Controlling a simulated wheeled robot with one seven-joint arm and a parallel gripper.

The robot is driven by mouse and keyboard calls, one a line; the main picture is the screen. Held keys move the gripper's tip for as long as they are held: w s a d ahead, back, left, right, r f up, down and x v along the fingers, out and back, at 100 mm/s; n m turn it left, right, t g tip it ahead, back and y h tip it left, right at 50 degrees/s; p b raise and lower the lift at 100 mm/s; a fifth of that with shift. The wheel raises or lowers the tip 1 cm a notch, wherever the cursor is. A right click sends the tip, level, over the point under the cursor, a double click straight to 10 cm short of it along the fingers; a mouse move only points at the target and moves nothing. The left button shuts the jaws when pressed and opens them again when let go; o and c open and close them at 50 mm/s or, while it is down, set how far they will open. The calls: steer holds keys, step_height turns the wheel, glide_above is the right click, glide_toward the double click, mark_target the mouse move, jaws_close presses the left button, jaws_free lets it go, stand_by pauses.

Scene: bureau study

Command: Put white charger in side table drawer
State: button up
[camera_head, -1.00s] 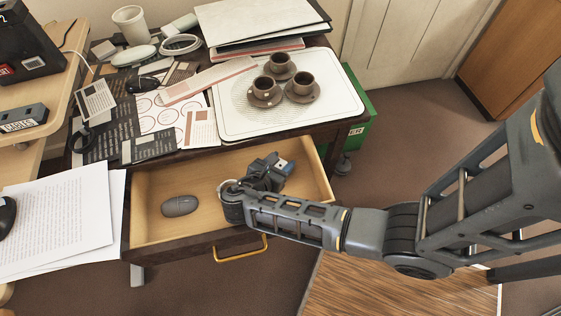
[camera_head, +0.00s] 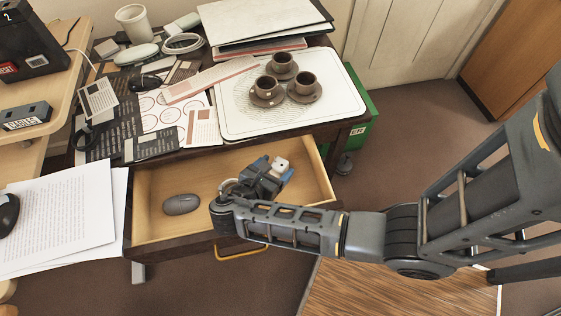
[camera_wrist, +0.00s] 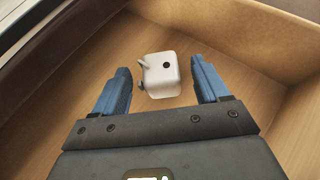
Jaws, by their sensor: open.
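The white charger (camera_wrist: 161,75) lies on the wooden floor of the open side table drawer (camera_wrist: 187,121), with its prongs showing in the wrist view. It also shows in the head view (camera_head: 281,164), toward the right part of the drawer (camera_head: 152,187). My gripper (camera_wrist: 164,88) is open, its blue fingertips on either side of the charger with gaps between them and it. In the head view my gripper (camera_head: 277,169) is over the drawer's right half and partly hides its floor.
A grey mouse (camera_head: 181,204) lies in the drawer's left part. The tabletop above holds a white tray (camera_head: 235,125) with several brown cups, papers and a white cup (camera_head: 132,24). A green bin (camera_head: 362,130) stands right of the table. The drawer's middle floor is clear.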

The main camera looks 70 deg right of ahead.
mark_target(278, 166)
steer(key=shift+v, duration=1.65)
steer(key=shift+r, duration=0.15)
